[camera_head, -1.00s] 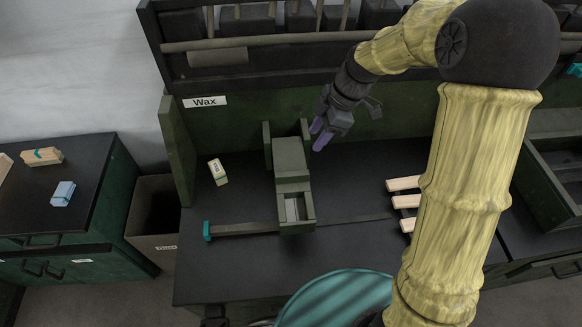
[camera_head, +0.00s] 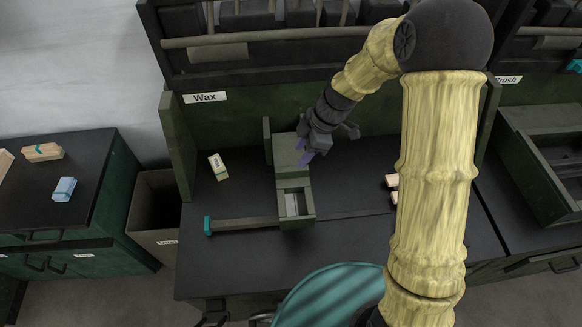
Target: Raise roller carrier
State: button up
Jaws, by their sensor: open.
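The green box-like device under the Wax sign, which I take to be the roller carrier (camera_head: 291,183), stands on the dark bench. It has a raised block at the back and an open slot with a pale insert at its front. My gripper (camera_head: 308,153), with purple fingertips, is open at the upper right of this device, in front of its right rear post. I cannot tell whether the fingers touch it. A dark bar with a teal end (camera_head: 208,226) runs left from the device's front.
A small labelled cream block (camera_head: 218,167) lies left of the device. Pale wooden strips (camera_head: 391,181) lie to the right, partly behind my arm. A back panel with the Wax sign (camera_head: 205,97) closes the rear. The front left bench is clear.

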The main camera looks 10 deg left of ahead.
aim_at(291, 169)
jog(key=x, duration=0.8)
jog(key=shift+a+f+p, duration=0.15)
jog(key=shift+f+p, duration=0.15)
jog(key=shift+p, duration=0.05)
grip_shut()
